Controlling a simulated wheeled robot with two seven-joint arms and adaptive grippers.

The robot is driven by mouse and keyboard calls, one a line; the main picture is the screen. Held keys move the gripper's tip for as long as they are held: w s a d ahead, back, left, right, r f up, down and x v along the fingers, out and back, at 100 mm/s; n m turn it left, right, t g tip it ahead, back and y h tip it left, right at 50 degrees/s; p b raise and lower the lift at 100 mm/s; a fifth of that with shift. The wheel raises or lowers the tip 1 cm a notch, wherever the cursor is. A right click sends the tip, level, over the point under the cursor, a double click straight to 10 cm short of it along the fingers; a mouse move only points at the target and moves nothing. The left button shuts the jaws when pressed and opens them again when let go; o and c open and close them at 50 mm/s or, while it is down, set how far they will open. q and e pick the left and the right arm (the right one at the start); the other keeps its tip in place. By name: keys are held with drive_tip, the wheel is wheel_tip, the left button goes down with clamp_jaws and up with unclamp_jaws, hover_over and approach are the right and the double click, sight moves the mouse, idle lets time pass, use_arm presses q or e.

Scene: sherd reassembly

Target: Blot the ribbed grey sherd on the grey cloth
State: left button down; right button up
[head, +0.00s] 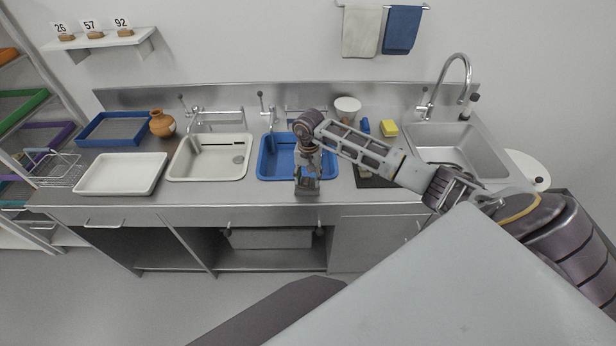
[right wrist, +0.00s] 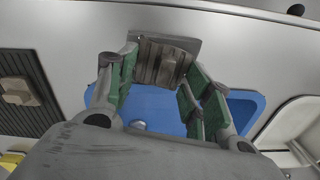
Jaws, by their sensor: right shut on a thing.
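The ribbed grey sherd (right wrist: 165,62) is in my right gripper (right wrist: 162,84), between its green-padded fingers. In the head view, my right gripper (head: 308,174) points down at the front rim of the blue basin, with the sherd (head: 307,187) beneath it over the counter's front strip. I cannot tell whether the sherd touches the counter. A light greyish cloth (head: 361,33) hangs on the wall rail beside a blue cloth (head: 402,30), well away from the gripper. No grey cloth shows lying on the counter. My left gripper is out of view.
The blue basin (head: 266,170) lies behind the gripper. Right of it are a dark ribbed mat (right wrist: 38,112) with a pale sherd (right wrist: 17,91), a yellow sponge (head: 389,128) and a steel sink (head: 455,145). A white basin (head: 209,177) and white tray (head: 122,187) stand left.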

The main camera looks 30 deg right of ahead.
drive_tip(key=shift+f+b, duration=0.3)
drive_tip(key=shift+f, duration=0.05)
idle(0.7)
idle(0.7)
drive_tip(key=shift+r+p, duration=1.4)
drive_tip(key=shift+r, duration=2.1)
